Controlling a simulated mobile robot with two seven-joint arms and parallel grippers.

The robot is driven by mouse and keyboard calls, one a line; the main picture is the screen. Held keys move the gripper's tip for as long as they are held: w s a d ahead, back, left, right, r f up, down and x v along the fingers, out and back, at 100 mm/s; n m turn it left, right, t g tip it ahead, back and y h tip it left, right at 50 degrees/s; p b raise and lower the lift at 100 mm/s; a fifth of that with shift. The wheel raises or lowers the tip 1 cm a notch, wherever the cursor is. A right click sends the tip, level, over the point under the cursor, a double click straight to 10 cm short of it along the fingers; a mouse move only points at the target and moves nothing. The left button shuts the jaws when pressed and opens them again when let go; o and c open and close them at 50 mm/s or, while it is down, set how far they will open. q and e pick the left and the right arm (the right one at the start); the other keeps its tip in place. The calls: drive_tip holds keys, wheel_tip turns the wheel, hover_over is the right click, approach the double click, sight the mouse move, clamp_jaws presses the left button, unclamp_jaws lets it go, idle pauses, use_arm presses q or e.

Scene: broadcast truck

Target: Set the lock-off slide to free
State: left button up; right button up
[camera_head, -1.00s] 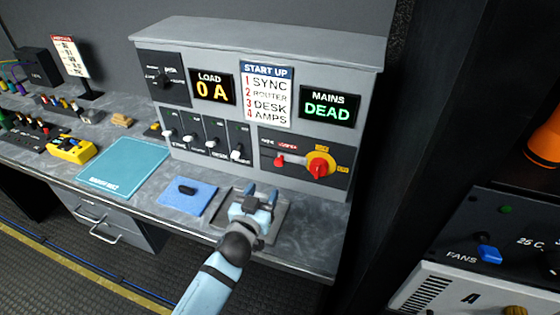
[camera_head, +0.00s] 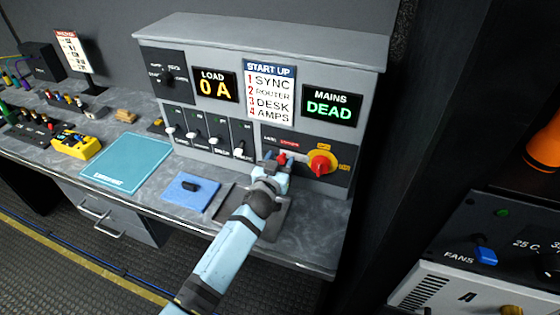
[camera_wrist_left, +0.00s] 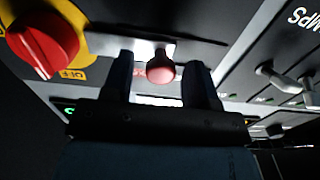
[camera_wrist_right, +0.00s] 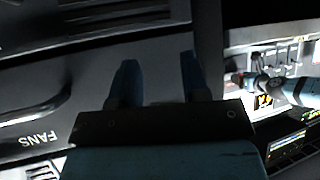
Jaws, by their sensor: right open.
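The lock-off slide's red knob (camera_head: 281,159) is on the dark panel at the lower right of the grey console, left of the red rotary handle. Small labels above it are too small to read surely. My left gripper (camera_head: 277,164) is at this knob. In the left wrist view the round red knob (camera_wrist_left: 160,68) sits between the two spread fingers of my left gripper (camera_wrist_left: 160,80), with gaps on both sides. My right gripper (camera_wrist_right: 158,80) shows only in the right wrist view, open and empty, by a dark panel marked FANS.
The red rotary handle (camera_head: 322,164) on its yellow disc is close to the right of the slide. Several white-tipped switches (camera_head: 215,143) stand to the left. A blue pad (camera_head: 191,188) and a teal mat (camera_head: 127,163) lie on the bench. The MAINS display (camera_head: 330,106) reads DEAD.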

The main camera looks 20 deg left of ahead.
use_arm(q)
clamp_jaws()
drive_tip(key=a+p, duration=0.1)
drive_tip(key=a, duration=0.4)
drive_tip(key=shift+w, duration=0.1)
drive_tip(key=shift+c, duration=1.9)
unclamp_jaws()
drive_tip(key=o, duration=0.4)
drive_tip(key=shift+a, duration=0.1)
